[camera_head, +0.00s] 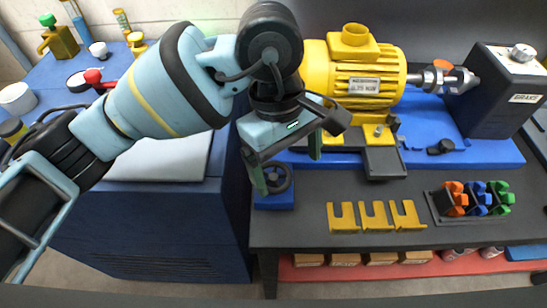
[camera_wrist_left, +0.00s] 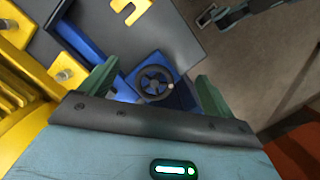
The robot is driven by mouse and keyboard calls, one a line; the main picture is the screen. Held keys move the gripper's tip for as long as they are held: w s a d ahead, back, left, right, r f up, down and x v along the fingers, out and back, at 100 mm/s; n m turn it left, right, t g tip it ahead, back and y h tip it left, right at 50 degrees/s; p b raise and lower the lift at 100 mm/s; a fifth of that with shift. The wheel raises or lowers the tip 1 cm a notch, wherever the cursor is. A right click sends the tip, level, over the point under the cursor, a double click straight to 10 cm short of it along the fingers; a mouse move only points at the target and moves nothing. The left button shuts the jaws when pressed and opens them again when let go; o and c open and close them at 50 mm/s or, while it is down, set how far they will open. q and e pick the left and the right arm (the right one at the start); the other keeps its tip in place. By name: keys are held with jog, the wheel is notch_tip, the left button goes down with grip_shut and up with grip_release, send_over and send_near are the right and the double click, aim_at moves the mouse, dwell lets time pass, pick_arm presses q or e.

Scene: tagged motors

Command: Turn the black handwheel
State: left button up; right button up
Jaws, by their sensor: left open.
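The black handwheel (camera_head: 278,179) is a small spoked wheel on a blue base (camera_head: 271,201) at the left end of the dark bench. In the left wrist view the handwheel (camera_wrist_left: 152,77) shows whole, with a small pale knob on its rim. My left gripper (camera_head: 286,164) is open, with green fingers pointing down over the wheel. In the left wrist view the fingers of my left gripper (camera_wrist_left: 155,88) stand to either side of the wheel, apart from it. The near finger hides part of the wheel's left side in the head view. My right gripper is not in view.
A yellow motor (camera_head: 352,72) stands on a blue plate behind, close to my left gripper. A dark brake box (camera_head: 500,98) is at the right. Yellow forked plates (camera_head: 375,217) and a rack of coloured clips (camera_head: 470,200) lie on the bench (camera_head: 330,188). A blue cabinet (camera_head: 160,235) stands left.

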aim_at(273, 175)
pick_arm(q)
jog(key=shift+t+y, duration=0.8)
jog(key=w, duration=0.1)
jog(key=w+a+r, duration=0.1)
jog(key=w+a, duration=0.1)
jog(key=shift+w+a+r, duration=0.1)
jog(key=shift+a+r, duration=0.1)
jog(key=shift+r, duration=0.1)
jog(key=shift+f, duration=3.95)
jog(key=c, duration=1)
